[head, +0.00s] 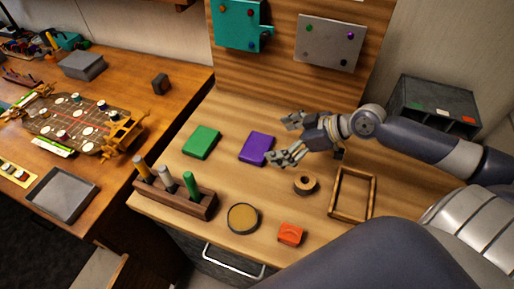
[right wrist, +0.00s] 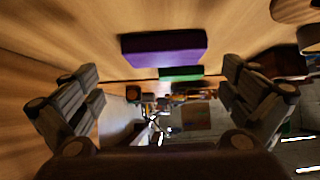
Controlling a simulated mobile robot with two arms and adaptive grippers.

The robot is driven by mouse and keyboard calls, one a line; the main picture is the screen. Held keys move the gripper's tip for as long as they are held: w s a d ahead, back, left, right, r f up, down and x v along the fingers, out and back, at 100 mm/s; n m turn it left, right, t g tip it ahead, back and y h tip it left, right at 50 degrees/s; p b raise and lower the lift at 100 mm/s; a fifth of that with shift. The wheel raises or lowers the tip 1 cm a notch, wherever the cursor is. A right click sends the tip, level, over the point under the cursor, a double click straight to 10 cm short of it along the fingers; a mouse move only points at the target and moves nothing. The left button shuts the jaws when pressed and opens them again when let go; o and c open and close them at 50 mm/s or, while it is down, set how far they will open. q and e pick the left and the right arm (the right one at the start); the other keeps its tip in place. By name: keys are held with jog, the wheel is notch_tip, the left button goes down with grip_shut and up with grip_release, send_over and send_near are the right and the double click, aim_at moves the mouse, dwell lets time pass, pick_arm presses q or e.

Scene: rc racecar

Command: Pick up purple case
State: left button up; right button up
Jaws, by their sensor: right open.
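The purple case (head: 257,148) is a flat block lying on the wooden workbench in the head view, just left of my right gripper. It also shows in the right wrist view (right wrist: 164,48), ahead of and between the two fingers. My right gripper (head: 282,139) is open, with its fingers spread towards the case and nothing between them. I cannot tell from the pictures whether a fingertip touches the case. My left gripper is not in view.
A green case (head: 202,142) lies left of the purple one. A wooden holder (head: 172,198) with upright tools, a tape roll (head: 305,184), a round tin (head: 242,218), an orange block (head: 290,233) and a wooden frame (head: 352,194) stand nearby. A backboard (head: 284,80) rises behind.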

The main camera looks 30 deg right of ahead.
aim_at(259, 146)
jog(key=shift+w+a+f, duration=0.15)
jog(key=shift+w+a, duration=0.1)
jog(key=shift+a, duration=0.15)
jog(key=shift+w+a+f, duration=0.2)
jog(key=p+x, duration=0.1)
jog(key=x, duration=0.2)
jog(key=shift+w+a+f, duration=0.15)
jog(key=shift+a, duration=0.2)
jog(key=shift+w+a+f+p, duration=0.15)
jog(key=shift+w+f+p, duration=0.05)
jog(key=shift+f+p, duration=0.1)
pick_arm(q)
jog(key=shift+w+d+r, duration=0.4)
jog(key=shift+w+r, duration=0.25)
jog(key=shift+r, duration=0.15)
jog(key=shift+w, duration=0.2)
pick_arm(e)
jog(key=c, duration=0.9)
